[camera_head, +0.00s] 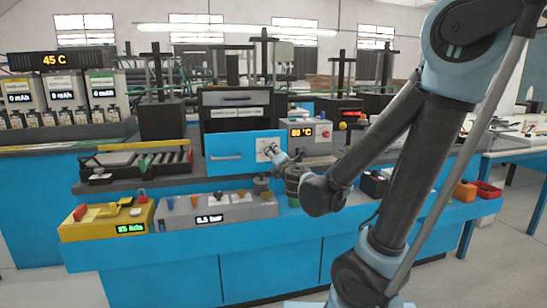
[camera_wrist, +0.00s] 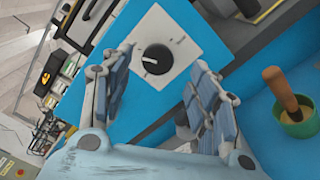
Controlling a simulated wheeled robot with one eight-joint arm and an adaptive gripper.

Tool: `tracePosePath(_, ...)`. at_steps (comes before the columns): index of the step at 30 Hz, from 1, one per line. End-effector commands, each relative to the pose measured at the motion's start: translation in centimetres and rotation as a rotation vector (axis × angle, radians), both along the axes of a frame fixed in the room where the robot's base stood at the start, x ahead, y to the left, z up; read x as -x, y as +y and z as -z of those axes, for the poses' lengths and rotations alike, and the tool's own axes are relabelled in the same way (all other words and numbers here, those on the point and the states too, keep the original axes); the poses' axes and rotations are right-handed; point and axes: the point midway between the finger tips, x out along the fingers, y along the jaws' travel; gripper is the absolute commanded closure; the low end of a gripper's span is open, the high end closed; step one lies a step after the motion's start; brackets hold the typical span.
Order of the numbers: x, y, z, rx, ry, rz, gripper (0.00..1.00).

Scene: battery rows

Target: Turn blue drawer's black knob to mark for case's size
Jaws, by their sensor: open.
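The blue drawer (camera_head: 240,153) is closed under a black unit on the blue bench, with a light handle. A white plate on its right end carries the black knob (camera_wrist: 158,59). The knob is round with a white pointer line that points left in the wrist view. Small marks on the plate (camera_wrist: 180,38) are too small to read. My gripper (camera_wrist: 157,72) is open; its blue-grey fingers stand on either side of the knob, apart from it. I cannot tell which object is the case.
A grey box reading 80 °C (camera_head: 310,137) stands right of the drawer. A black tray rack (camera_head: 135,163) stands left. A grey box with a bar readout (camera_head: 215,208) and a yellow box (camera_head: 105,222) are in front. A green cup with a wooden handle (camera_wrist: 296,125) is at the wrist view's right.

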Motion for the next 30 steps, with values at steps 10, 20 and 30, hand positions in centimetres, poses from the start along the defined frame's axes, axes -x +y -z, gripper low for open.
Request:
tracePosePath(10,3.7,-1.3,0.1,0.000,0.000,-0.001,0.45)
tracePosePath(20,5.7,-1.9,0.1,-0.001,0.001,-0.001,0.45)
tracePosePath(30,6.1,-2.1,0.1,-0.001,0.001,0.001,0.45)
